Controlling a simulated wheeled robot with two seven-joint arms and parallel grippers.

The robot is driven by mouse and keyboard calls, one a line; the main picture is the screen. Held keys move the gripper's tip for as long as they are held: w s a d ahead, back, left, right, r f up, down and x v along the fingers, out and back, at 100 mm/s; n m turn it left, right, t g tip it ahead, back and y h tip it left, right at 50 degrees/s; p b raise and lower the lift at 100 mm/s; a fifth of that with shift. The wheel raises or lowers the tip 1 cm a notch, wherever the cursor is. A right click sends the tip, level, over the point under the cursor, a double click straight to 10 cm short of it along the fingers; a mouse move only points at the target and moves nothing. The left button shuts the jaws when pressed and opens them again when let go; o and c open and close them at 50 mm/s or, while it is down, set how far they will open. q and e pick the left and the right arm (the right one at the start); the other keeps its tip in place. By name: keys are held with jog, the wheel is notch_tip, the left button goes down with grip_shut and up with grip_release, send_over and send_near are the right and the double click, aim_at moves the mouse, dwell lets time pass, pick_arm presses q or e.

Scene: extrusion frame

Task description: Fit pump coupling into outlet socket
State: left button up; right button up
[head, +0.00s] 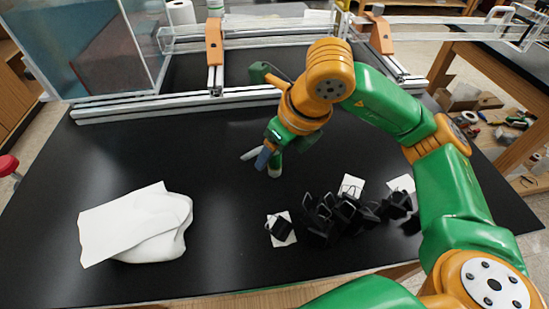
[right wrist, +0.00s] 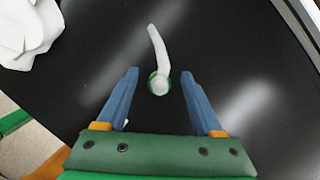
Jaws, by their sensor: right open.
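A pale curved piece with a green ring at its thick end, which looks like the pump coupling (right wrist: 155,46), lies over the black table in the right wrist view. Its thick end appears between my fingertips. In the head view a pale part of it (head: 249,154) shows beside the fingers. My right gripper (right wrist: 159,74) has blue fingers spread apart, with no contact visible. It also shows in the head view (head: 268,160), low over the middle of the table. I cannot make out the outlet socket. My left gripper is not in view.
An aluminium extrusion frame (head: 150,108) with orange brackets (head: 214,45) and a clear tank (head: 90,55) stands at the back. A white crumpled bundle (head: 150,225) lies at left. Black clips (head: 335,218) and white cards crowd the front right. The table's middle left is clear.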

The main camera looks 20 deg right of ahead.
jog(key=shift+f, duration=0.15)
grip_shut()
